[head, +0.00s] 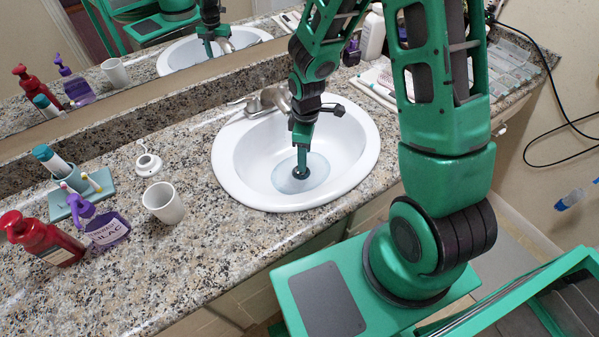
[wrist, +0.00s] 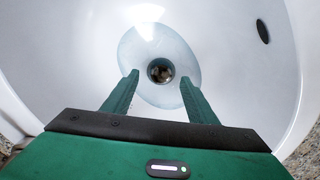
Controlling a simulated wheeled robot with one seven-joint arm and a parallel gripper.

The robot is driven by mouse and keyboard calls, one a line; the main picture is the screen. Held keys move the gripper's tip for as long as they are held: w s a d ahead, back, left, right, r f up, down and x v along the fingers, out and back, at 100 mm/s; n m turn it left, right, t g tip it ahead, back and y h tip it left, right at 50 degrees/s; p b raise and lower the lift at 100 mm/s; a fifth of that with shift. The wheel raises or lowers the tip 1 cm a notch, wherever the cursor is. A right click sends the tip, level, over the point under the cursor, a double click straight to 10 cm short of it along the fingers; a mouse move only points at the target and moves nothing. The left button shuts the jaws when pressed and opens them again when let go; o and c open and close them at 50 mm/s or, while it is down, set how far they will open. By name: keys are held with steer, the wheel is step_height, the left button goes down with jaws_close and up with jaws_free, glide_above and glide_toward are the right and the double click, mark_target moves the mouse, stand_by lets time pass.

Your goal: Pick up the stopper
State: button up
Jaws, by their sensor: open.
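The stopper (wrist: 160,71) looks like a small round, shiny piece with a dark rim, at the drain in the bottom of the white sink (head: 236,178). A shallow pale-blue pool of water (wrist: 150,45) lies around it. My gripper (head: 301,172) points down into the basin, low over the drain. In the wrist view my gripper (wrist: 160,77) is open, with one green finger on each side of the stopper in the picture. Nothing shows held between the fingers. How far the fingertips are above the stopper is hard to tell. In the head view the gripper mostly hides the stopper.
The faucet (head: 272,98) stands behind the basin. On the counter to the left are a white cup (head: 163,203), a small white round item (head: 148,164), a purple bottle (head: 104,229), a red pump bottle (head: 42,238) and a toothbrush holder (head: 72,180). The basin rim surrounds my gripper.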

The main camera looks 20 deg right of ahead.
steer(key=shift+w+a+f, duration=0.1)
steer(key=shift+a+f, duration=0.05)
steer(key=shift+f, duration=0.75)
steer(key=shift+s+a+f, duration=0.1)
steer(key=shift+a+f, duration=0.1)
steer(key=shift+f, duration=0.7)
steer(key=shift+w+a+f, duration=0.1)
steer(key=shift+a+f, duration=0.05)
steer(key=shift+f, duration=0.75)
steer(key=c, duration=1.1)
